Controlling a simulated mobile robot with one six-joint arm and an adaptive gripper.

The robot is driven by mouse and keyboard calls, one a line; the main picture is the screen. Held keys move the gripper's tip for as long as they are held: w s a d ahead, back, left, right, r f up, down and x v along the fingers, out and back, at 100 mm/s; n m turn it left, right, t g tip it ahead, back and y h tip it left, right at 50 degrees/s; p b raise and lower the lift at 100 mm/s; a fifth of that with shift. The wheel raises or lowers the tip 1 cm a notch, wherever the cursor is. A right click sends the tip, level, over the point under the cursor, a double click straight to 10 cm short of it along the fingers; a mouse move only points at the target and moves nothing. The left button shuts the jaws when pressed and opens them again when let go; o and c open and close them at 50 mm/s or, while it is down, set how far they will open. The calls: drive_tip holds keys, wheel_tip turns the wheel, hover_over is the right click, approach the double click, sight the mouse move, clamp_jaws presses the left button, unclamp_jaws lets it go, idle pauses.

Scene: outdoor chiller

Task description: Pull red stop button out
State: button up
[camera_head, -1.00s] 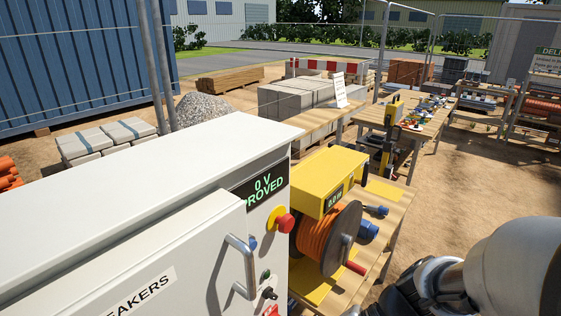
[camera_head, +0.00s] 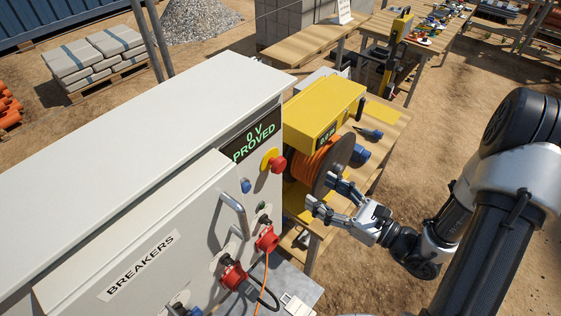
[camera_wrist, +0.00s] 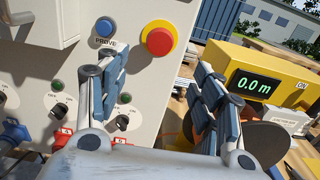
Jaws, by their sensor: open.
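The red stop button (camera_head: 278,164) sits on a yellow round plate on the front panel of the grey cabinet (camera_head: 190,110), below the green "0 V PROVED" display (camera_head: 252,137). In the wrist view the red stop button (camera_wrist: 159,41) is above and between my fingers, clear of them. My gripper (camera_head: 322,193) is open and empty, to the lower right of the button, in front of the cable reel. In the wrist view both fingers of my gripper (camera_wrist: 158,85) stand apart in front of the panel.
A blue button (camera_wrist: 105,27) marked PROVE is left of the stop button. Black on/off switches (camera_wrist: 115,123) and red plugs (camera_head: 266,239) are lower. A yellow cable reel unit (camera_head: 318,110) reading 0.0 m stands on a wooden table right of the cabinet. A handle (camera_head: 233,214) sticks out.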

sight(282, 167)
drive_tip(key=p+x, duration=0.2)
drive_tip(key=x, duration=1.2)
drive_tip(key=shift+w, duration=0.1)
drive_tip(key=shift+c, duration=0.5)
clamp_jaws()
